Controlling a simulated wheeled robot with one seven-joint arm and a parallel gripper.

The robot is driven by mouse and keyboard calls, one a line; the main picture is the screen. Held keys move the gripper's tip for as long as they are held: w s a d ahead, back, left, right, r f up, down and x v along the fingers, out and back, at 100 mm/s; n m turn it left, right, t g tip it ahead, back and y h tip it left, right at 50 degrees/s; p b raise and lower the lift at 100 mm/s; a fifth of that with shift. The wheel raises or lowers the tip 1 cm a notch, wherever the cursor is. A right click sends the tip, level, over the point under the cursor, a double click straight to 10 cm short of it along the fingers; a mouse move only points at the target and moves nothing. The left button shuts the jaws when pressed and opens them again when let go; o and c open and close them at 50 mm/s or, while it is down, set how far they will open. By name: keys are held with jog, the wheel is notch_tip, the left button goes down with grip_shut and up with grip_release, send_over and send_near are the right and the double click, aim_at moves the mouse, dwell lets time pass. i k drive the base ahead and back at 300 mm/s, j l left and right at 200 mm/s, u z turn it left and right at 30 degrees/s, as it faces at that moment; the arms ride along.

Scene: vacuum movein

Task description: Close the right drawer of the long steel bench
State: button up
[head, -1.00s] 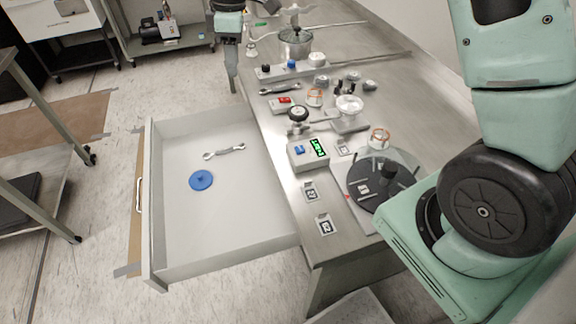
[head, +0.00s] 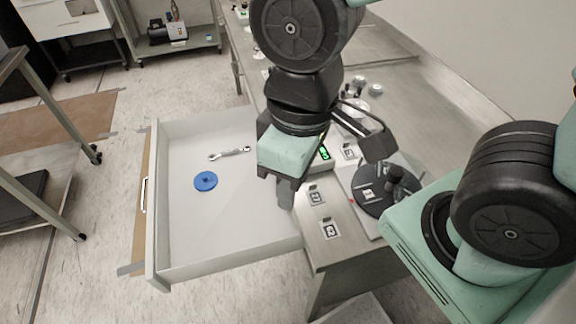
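The right drawer (head: 225,232) of the long steel bench (head: 335,252) is pulled far out to the left. Its front carries a pale bar handle (head: 145,195) on the outer side. A blue disc (head: 205,181) and a wrench (head: 230,154) lie inside it. My gripper (head: 286,194) hangs over the inner right side of the drawer, near the bench edge, pointing down. It is well apart from the drawer front and handle. Its fingers overlap in this view, so their opening is hidden. Nothing shows held in it.
Bench-top items stand close to my arm: a small box with a green display (head: 324,153), a black round plate (head: 372,198) and marker tags (head: 330,229). A shelf cart (head: 40,192) stands at the left.

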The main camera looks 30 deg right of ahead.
aim_at(192, 233)
jog(key=j+z, duration=0.1)
jog(key=j, duration=0.5)
jog(key=j+z, duration=0.1)
jog(key=j, duration=0.45)
jog(key=k+j+z, duration=0.1)
jog(key=j, duration=0.45)
jog(key=k+j+z, duration=0.1)
jog(key=j, duration=0.5)
jog(key=k+u, duration=0.3)
jog(key=j+u, duration=0.25)
jog(key=k+l, duration=0.05)
jog(key=l, duration=0.05)
